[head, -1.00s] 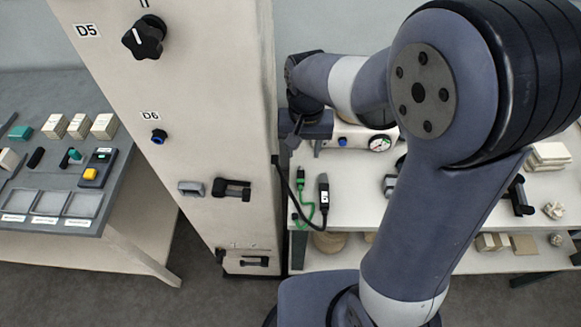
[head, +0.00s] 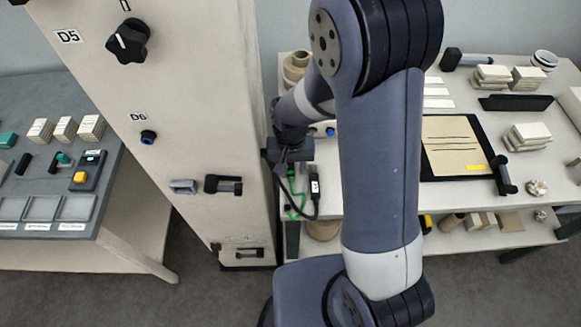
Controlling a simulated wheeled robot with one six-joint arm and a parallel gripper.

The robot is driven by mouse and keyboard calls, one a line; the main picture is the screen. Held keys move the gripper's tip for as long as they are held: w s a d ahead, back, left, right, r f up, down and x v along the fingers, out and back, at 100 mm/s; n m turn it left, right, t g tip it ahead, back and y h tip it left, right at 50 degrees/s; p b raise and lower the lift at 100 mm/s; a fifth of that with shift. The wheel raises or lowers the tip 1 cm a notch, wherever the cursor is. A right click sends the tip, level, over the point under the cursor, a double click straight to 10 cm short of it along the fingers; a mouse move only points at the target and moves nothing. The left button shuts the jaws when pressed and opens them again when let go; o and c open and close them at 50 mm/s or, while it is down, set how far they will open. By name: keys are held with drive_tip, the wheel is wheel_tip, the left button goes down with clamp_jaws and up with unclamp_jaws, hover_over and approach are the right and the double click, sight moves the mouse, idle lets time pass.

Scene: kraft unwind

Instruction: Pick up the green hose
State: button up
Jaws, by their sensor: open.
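The green hose (head: 292,206) lies near the left edge of the white table, beside a black cable with a dark connector (head: 315,184). Its upper end runs up behind my gripper, so that part is hidden. My gripper (head: 283,168) is open and hangs just above and to the left of the hose, close to the cabinet's side. I cannot tell whether the fingers touch the hose or the cable.
A tall beige cabinet (head: 190,120) with knobs and handles stands close on the left of my gripper. The white table (head: 375,205) holds a dark-framed board (head: 455,150), blocks and small parts. A grey desk (head: 60,185) stands far left.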

drive_tip(key=shift+f, duration=0.15)
drive_tip(key=shift+c, duration=0.5)
clamp_jaws()
